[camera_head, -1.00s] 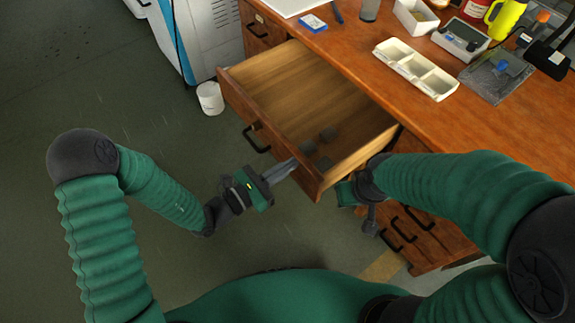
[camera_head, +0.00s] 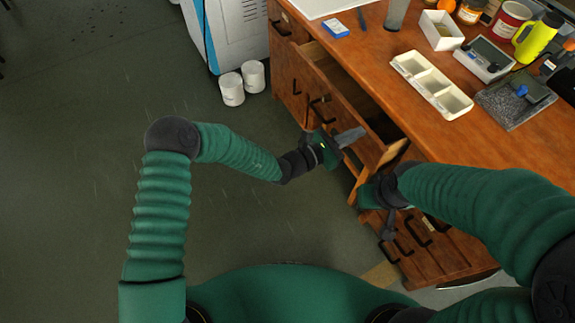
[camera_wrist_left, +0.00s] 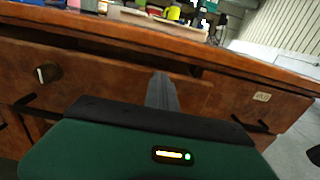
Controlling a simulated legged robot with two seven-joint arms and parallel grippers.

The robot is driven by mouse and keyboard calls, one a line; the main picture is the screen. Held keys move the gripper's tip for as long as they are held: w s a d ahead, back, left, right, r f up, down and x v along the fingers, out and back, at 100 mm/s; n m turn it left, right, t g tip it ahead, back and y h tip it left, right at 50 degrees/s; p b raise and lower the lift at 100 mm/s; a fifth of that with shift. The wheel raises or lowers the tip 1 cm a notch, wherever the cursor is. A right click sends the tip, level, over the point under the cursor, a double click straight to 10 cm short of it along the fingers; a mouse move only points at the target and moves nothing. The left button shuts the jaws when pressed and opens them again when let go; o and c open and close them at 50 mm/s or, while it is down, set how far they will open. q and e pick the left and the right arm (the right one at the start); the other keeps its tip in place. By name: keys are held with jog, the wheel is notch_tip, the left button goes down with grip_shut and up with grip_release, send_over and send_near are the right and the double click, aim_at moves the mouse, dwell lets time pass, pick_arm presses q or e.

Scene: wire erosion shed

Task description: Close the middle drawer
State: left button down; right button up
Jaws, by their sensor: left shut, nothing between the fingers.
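The desk top (camera_head: 360,60) holds a white three-part tray (camera_head: 432,84), a scale (camera_head: 484,60), a yellow bottle (camera_head: 538,38) and containers. White buckets (camera_head: 232,90) stand on the floor beside a white machine (camera_head: 235,35). The floor at left is clear.

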aim_at(370, 129)
pick_arm(q)
jog(key=x, duration=0.5)
jog(key=shift+s+d+f, duration=0.2)
jog(key=shift+s, duration=0.2)
jog(key=shift+w+d, duration=0.1)
jog(key=shift+w+a+r, duration=0.1)
jog(key=shift+a+r, duration=0.05)
jog(key=shift+a, duration=0.1)
jog(key=shift+d, duration=0.25)
